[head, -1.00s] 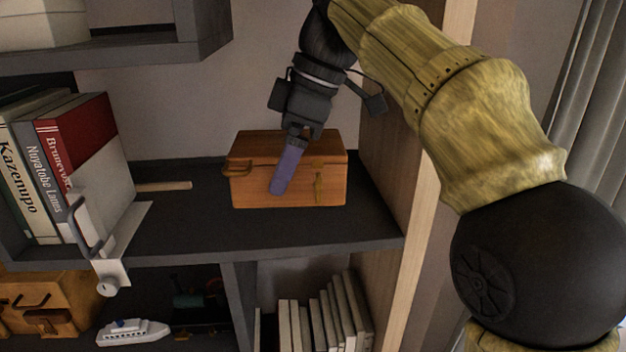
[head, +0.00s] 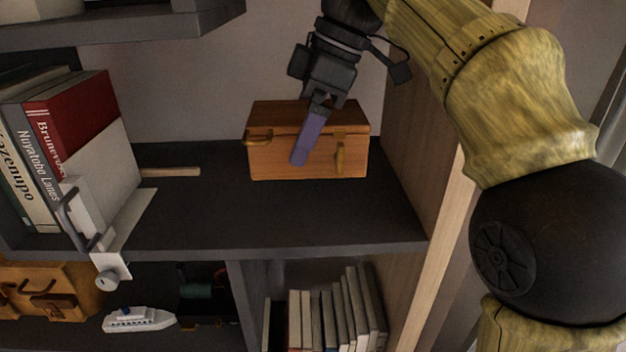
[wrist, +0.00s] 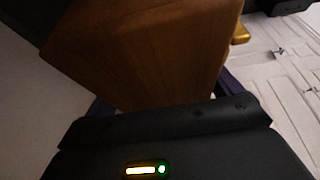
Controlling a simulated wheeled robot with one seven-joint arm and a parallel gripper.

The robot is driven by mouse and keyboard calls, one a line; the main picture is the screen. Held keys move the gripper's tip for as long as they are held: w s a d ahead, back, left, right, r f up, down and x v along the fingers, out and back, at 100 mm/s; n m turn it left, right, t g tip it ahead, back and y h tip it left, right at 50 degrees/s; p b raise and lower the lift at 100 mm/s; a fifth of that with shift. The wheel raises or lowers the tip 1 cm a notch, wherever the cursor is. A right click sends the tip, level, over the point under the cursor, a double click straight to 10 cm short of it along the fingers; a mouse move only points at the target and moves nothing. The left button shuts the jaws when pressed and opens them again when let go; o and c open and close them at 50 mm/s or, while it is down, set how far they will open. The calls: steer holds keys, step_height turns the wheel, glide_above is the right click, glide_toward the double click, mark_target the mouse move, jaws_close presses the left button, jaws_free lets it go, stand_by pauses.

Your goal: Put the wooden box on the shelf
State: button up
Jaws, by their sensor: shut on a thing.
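The wooden box (head: 275,158) is orange-brown with a lid, a brass clasp on the front and a handle at its left end. In the head view it is on or just over the dark shelf (head: 300,225), near the right side panel; I cannot tell if it touches. My gripper (head: 303,150) comes from above, its purple finger lying across the box's front. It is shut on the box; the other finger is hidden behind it. In the wrist view the box (wrist: 150,45) fills the upper middle, between the purple fingers.
Books (head: 95,130) stand at the left, held by a white metal bookend (head: 110,255). A small wooden stick (head: 170,172) lies on the shelf. An upper shelf (head: 120,30) overhangs at top left. The wooden side panel (head: 425,150) is close on the right. The shelf's front middle is clear.

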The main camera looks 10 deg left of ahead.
steer(key=f, duration=0.3)
steer(key=shift+s+a+f, duration=0.15)
steer(key=shift+s+f, duration=0.2)
steer(key=shift+f, duration=0.5)
steer(key=shift+w, duration=0.35)
steer(key=shift+s, duration=0.25)
steer(key=shift+f, duration=0.2)
steer(key=shift+f+p, duration=0.5)
steer(key=shift+f, duration=1.2)
steer(key=shift+f, duration=0.15)
steer(key=o, duration=1.4)
steer(key=shift+c, duration=0.2)
